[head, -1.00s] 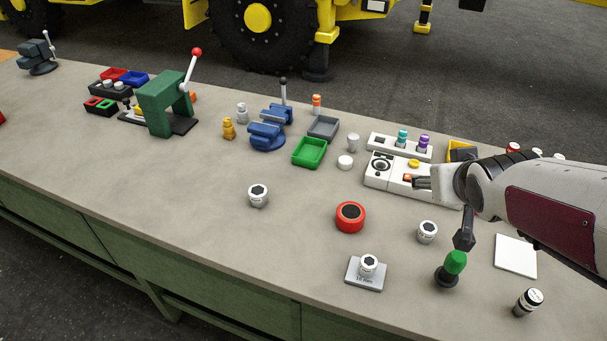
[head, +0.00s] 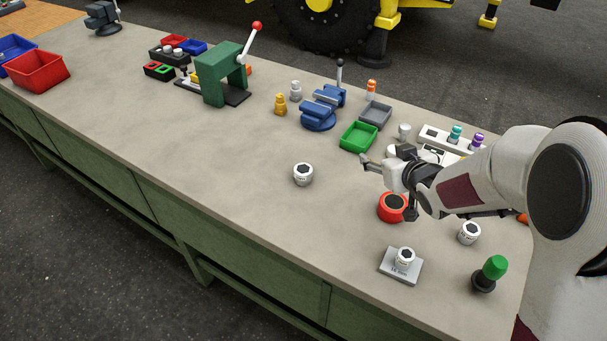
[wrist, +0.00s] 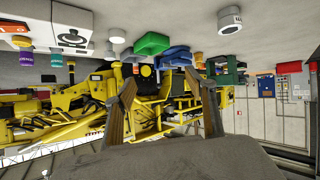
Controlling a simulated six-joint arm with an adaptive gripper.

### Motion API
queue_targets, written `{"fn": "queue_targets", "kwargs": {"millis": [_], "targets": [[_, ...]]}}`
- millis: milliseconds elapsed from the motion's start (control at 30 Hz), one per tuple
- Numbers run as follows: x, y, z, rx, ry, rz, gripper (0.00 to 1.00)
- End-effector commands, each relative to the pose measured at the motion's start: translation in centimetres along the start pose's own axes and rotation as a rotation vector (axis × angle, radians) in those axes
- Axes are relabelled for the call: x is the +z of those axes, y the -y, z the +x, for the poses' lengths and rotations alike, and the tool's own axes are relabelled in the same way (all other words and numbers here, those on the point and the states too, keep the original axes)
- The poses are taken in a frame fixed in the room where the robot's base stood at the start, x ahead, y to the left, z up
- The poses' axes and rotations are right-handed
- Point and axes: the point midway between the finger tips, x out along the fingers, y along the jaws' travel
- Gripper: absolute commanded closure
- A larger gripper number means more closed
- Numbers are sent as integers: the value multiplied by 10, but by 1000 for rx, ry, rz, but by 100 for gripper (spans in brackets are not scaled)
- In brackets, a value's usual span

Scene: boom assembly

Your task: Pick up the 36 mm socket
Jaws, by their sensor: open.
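Several white sockets with dark hex openings are on the bench, and their size marks are too small to read. One socket (head: 303,174) stands alone left of my gripper; a white socket (wrist: 229,20) also shows at the upper right of the wrist view. Another socket (head: 404,259) stands on a grey marked plate (head: 391,272), and a third socket (head: 469,232) stands to its right. I cannot tell which is the 36 mm one. My gripper (head: 368,162) is open and empty above the bench; its spread fingers (wrist: 168,103) show in the wrist view.
A red round part (head: 392,208) sits below my gripper, partly hidden. A green tray (head: 359,136), blue vise (head: 319,112) and green press (head: 222,78) stand behind. A green-topped tool (head: 492,270) is front right. The bench around the lone socket is clear.

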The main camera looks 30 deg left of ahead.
Motion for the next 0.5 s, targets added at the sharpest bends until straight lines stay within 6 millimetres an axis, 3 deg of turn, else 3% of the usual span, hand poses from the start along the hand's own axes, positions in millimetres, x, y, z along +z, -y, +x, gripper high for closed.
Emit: {"fn": "queue_targets", "kwargs": {"millis": [200,500], "targets": [[14,49,41,-113,-53,-24,44],[36,118,80,-265,-124,-39,44]]}}
